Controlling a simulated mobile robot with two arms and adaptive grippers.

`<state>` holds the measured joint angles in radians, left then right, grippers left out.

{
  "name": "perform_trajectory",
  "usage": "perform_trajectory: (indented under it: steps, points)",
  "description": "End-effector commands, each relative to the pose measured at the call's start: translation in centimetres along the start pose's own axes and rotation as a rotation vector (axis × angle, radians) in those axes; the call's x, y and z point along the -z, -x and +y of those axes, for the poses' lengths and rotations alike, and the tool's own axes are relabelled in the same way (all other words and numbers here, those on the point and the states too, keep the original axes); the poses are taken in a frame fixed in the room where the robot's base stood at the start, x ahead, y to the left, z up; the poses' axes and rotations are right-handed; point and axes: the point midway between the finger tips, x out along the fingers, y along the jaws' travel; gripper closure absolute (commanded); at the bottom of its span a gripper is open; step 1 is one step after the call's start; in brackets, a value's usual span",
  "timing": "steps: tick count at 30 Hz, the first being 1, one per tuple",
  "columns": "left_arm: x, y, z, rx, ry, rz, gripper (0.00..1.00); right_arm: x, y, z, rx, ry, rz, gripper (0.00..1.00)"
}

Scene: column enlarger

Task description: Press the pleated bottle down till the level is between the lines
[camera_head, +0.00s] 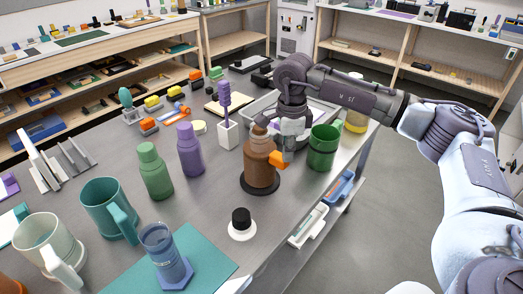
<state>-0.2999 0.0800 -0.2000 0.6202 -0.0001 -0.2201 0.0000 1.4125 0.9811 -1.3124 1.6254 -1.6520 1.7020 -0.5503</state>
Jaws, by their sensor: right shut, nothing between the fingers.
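A brown bottle (259,172) with a narrower top stands upright on a dark round base (262,191). It looks like the pleated bottle, but its folds and any level lines are too small to make out. A small orange piece (277,158) shows at its right side. My right gripper (284,152) points down just behind and right of the bottle's top. It is shut and holds nothing. I cannot tell if it touches the bottle. My left gripper is not in view.
A green mug (322,148) stands close right of the gripper. A purple bottle (190,151) and green bottle (155,172) stand left. A white block with a purple tool (228,131) and a tray (262,106) are behind.

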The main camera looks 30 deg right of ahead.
Motion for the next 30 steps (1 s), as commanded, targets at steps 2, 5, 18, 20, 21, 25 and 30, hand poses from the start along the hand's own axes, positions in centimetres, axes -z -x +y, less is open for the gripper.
perform_trajectory:
  steps: [2, 5, 18, 20, 21, 25, 30]
  points:
    - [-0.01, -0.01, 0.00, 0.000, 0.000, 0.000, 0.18, 0.01, -0.10, 0.06, -0.002, 0.001, 0.001, 1.00]
    - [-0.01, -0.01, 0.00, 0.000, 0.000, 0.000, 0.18, 0.01, -0.09, 0.05, -0.002, 0.001, 0.001, 1.00]
    - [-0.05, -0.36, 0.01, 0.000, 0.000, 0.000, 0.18, 0.01, -0.54, 0.06, -0.003, 0.001, 0.002, 1.00]
    - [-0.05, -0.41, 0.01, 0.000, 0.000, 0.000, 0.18, 0.02, -0.62, 0.06, -0.003, 0.001, 0.002, 1.00]
    - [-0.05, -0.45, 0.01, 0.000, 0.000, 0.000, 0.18, 0.02, -0.67, 0.06, -0.003, 0.001, 0.002, 1.00]
    - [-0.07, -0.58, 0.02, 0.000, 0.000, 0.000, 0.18, 0.02, -0.82, 0.06, -0.003, 0.001, 0.002, 1.00]
    - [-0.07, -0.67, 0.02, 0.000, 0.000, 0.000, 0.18, 0.02, -0.94, 0.05, -0.002, 0.001, 0.002, 1.00]
